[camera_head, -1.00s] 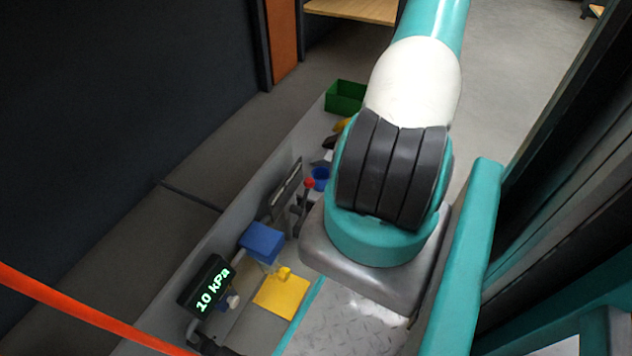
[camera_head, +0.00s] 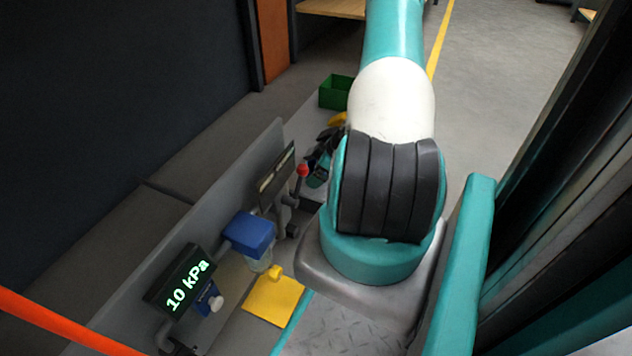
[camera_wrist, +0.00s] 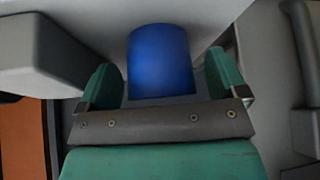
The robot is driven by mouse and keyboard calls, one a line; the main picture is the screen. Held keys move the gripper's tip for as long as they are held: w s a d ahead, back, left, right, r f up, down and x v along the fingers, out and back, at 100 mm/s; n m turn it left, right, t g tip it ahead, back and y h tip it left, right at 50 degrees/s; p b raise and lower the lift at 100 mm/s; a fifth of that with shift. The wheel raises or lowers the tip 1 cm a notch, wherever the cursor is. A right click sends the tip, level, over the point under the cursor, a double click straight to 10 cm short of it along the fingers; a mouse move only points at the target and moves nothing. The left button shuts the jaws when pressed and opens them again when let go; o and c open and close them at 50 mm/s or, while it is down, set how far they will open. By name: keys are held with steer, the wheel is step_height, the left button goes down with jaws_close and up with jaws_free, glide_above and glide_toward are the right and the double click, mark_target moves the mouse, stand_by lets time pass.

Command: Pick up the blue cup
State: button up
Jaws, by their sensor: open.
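The blue cup (camera_wrist: 160,60) stands on a pale surface in the wrist view, with its near side facing me. My gripper (camera_wrist: 162,82) is open, with one green finger on each side of the cup. A gap shows between each finger and the cup, and nothing is held. In the head view my gripper (camera_head: 318,168) is small and partly hidden behind my arm, beyond a red-knobbed lever. I cannot make out the cup clearly there.
A red-knobbed lever (camera_head: 302,170) and an upright panel (camera_head: 276,178) stand close to my gripper. A green bin (camera_head: 335,92) lies beyond. A grey block (camera_wrist: 45,55) is left in the wrist view.

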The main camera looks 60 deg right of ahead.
steer(key=shift+w+a+f, duration=0.1)
steer(key=shift+w+f, duration=0.15)
steer(key=shift+f, duration=0.3)
steer(key=shift+r, duration=0.15)
steer(key=c, duration=1)
steer(key=shift+o, duration=0.2)
steer(key=shift+r, duration=0.1)
